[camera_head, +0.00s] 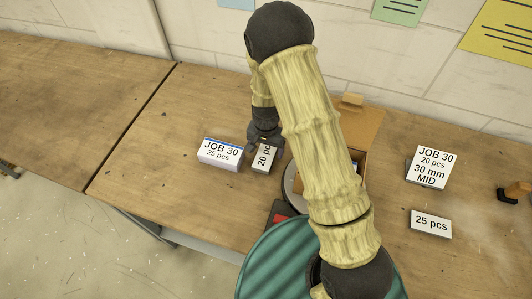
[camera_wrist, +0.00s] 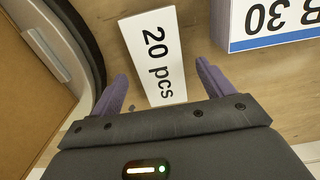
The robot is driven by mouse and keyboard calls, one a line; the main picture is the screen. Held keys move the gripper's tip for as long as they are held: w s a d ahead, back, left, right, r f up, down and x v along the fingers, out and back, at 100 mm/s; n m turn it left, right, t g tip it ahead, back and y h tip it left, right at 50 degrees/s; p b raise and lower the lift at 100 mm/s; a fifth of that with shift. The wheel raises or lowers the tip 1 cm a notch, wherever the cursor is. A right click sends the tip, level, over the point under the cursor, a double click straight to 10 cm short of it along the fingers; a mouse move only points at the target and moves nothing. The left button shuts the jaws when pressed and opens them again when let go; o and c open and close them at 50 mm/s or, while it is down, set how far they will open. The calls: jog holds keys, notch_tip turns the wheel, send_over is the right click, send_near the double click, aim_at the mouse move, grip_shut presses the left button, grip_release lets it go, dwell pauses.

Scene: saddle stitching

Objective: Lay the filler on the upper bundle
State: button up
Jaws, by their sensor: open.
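A small white block marked "20 pcs" (camera_head: 263,158) lies on the wooden table, left of the round dark-rimmed thing; it also shows in the wrist view (camera_wrist: 154,52). My gripper (camera_head: 265,143) is over its far end. In the wrist view my gripper (camera_wrist: 162,82) is open, with one purple finger on each side of the block's near end. Contact cannot be told. A white bundle marked "JOB 30 25 pcs" (camera_head: 219,154), with a blue band, lies just left of it. A white block marked "25 pcs" (camera_head: 431,223) lies at the right. No label says which is the filler.
A white piece marked "JOB 30 20 pcs 30 mm MID" (camera_head: 429,168) stands at the right. An open cardboard box (camera_head: 362,125) is partly hidden behind my arm. An orange and black tool (camera_head: 515,192) lies at the right edge. The table's left part (camera_head: 75,105) is clear.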

aim_at(266, 153)
jog(key=shift+f, duration=1.05)
jog(key=c, duration=1.1)
jog(key=shift+r, duration=0.15)
jog(key=shift+c, duration=0.2)
notch_tip(266, 153, up, 10)
jog(key=b, duration=0.1)
